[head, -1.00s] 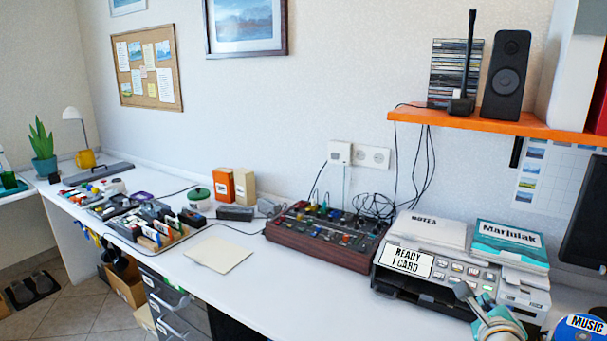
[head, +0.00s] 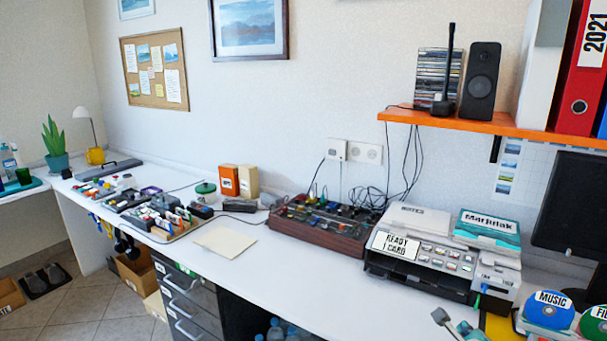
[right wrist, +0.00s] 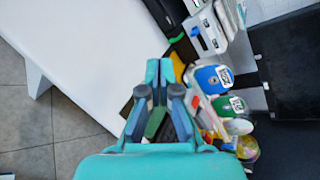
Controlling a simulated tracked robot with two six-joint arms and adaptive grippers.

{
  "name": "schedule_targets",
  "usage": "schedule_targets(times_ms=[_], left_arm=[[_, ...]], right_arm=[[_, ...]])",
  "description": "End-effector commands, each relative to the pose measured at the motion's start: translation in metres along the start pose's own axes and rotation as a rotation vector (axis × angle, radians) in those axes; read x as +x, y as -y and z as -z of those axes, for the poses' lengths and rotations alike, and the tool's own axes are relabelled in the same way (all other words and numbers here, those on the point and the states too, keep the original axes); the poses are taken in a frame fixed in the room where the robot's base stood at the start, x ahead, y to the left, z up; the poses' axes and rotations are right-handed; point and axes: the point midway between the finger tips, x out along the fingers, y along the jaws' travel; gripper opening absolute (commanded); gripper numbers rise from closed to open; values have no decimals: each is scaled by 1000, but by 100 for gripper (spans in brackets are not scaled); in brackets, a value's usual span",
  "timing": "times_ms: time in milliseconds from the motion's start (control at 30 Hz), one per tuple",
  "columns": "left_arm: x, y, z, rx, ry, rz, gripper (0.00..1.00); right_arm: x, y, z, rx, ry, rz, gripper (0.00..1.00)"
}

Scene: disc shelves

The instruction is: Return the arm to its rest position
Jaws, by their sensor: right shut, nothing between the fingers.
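My right gripper (head: 450,324) shows only in part at the bottom edge of the head view, low in front of the printer. In the right wrist view its teal and grey fingers (right wrist: 159,72) are together and hold nothing. Below it in that view are the desk's front edge and several round discs. My left gripper is in neither view.
The printer (head: 420,262) stands close behind the right gripper. A blue MUSIC disc (head: 549,308) and a monitor (head: 572,205) are to its right. The orange shelf (head: 470,125) hangs above. The white desk (head: 300,287) has clear room along its front.

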Motion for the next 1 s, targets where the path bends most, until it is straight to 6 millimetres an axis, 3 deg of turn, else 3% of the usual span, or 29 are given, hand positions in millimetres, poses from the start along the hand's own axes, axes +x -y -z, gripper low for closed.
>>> schedule_targets(times_ms=[167,367,467,600,700,833,1000], left_arm=[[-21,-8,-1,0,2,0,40],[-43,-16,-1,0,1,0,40],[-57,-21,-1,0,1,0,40],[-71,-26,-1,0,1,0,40],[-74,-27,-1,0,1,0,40],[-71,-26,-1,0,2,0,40],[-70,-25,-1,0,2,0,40]], right_arm=[[3,-55,16,-89,-39,-142,0],[-14,-147,44,-349,-38,-399,0],[-45,-209,67,-589,20,-601,0],[-111,-289,100,-995,240,-898,0],[-161,-328,120,-1290,501,-1053,0],[-193,-345,128,-1580,812,-1086,0],[-205,-348,129,-1786,1035,-1046,0]])
